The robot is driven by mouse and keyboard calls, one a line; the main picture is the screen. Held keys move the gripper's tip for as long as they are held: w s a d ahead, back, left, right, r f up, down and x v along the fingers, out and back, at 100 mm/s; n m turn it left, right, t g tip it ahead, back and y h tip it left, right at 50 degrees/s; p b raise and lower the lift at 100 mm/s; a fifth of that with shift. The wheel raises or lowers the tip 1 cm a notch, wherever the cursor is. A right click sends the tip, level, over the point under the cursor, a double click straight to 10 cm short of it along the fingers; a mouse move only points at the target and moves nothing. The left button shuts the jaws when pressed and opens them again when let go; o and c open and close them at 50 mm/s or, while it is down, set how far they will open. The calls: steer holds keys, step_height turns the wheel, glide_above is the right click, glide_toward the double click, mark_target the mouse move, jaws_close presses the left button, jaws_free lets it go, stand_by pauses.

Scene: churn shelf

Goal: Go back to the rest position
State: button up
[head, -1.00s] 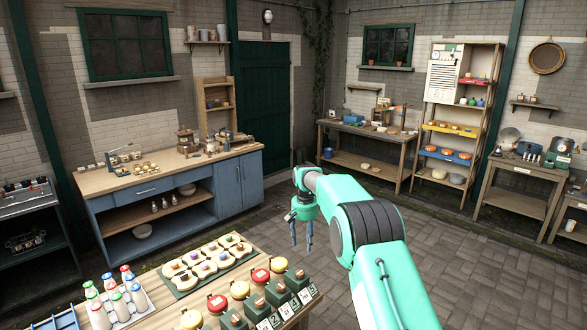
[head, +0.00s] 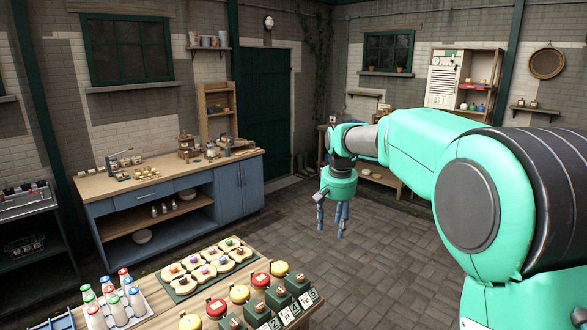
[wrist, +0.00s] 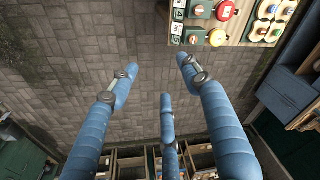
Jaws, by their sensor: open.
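My gripper (head: 332,218) hangs pointing down over the open paved floor, right of the near wooden table (head: 150,280) and apart from it. Its blue fingers are spread and nothing is between them. In the wrist view the fingers of my gripper (wrist: 160,92) show over bare paving, open and empty. My green arm fills the right side of the head view and hides part of the back wall bench and shelf.
A blue workbench (head: 236,186) stands at the left wall. The paved floor (head: 385,265) is clear.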

steer(key=s+d+r+t+b, duration=0.1)
steer(key=s+d+r, duration=0.2)
steer(key=s, duration=0.9)
steer(key=s+d+r+t+b, duration=0.1)
steer(key=s+d+r, duration=0.15)
steer(key=s, duration=0.95)
steer(key=s+d+f, duration=0.1)
steer(key=s+f, duration=0.2)
steer(key=s, duration=0.5)
steer(key=s+d+f+t+b, duration=0.1)
steer(key=s+f, duration=0.3)
steer(key=s, duration=0.3)
steer(key=s+d+f+b, duration=0.1)
steer(key=s+f, duration=0.2)
steer(key=s, duration=0.5)
steer(key=shift+s+d+f, duration=0.15)
steer(key=shift+s+f, duration=0.1)
steer(key=shift+s, duration=0.05)
steer(key=shift+w+r, duration=0.1)
